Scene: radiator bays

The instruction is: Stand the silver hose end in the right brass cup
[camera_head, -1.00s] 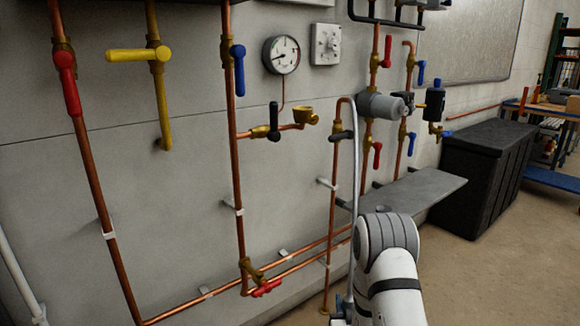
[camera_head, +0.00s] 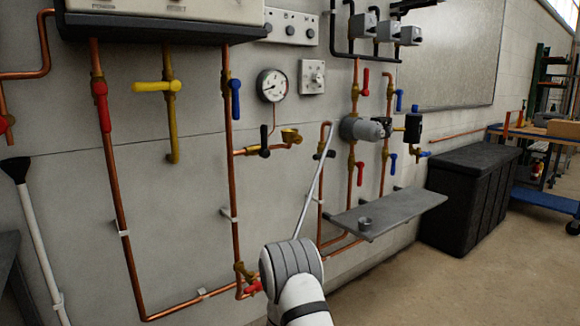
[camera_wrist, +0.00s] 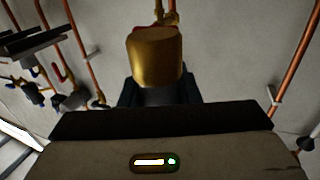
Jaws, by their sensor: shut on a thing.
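A silver hose (camera_head: 316,180) runs down from beside a black-handled valve (camera_head: 325,155) and passes behind my arm in the head view. My gripper is hidden there behind my arm. In the wrist view my gripper (camera_wrist: 157,92) has its dark fingers shut on a brass-coloured round end piece, which I take as the hose end (camera_wrist: 155,55). An open brass cup (camera_head: 291,135) sits at the right end of a short copper branch on the wall, above the arm. I see only this one brass cup clearly.
A grey shelf (camera_head: 395,212) with a small grey ring (camera_head: 365,223) on it juts out right of my arm. Copper pipes with coloured valve handles line the wall. A black chest (camera_head: 470,200) stands further right. The floor at front right is clear.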

